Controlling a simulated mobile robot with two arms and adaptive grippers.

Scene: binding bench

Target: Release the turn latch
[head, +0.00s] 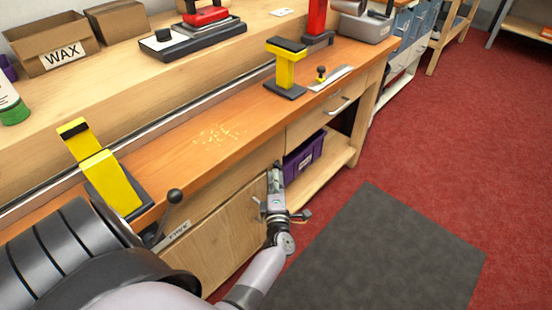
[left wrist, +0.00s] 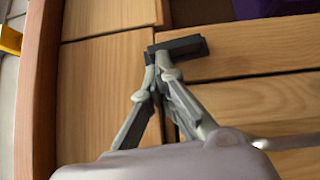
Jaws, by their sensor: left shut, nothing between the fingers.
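The turn latch (left wrist: 185,47) shows in the left wrist view as a small dark grey bar with a bent end on pale wooden panels. It lies close to the seam between them. My left gripper (left wrist: 154,72) is shut and empty, its fingertips at the latch's left end. I cannot tell whether they touch it. In the head view my left gripper (head: 276,170) is at the upper right corner of the wooden cabinet door (head: 228,240), below the bench top. It hides the latch there. My right gripper is not in view.
The orange-brown bench top (head: 190,155) overhangs the door. A purple bin (head: 305,155) sits on the open shelf right of my gripper. A drawer (head: 325,115) is above it. Yellow vises (head: 285,70) stand on the bench. A grey mat (head: 390,250) covers clear floor.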

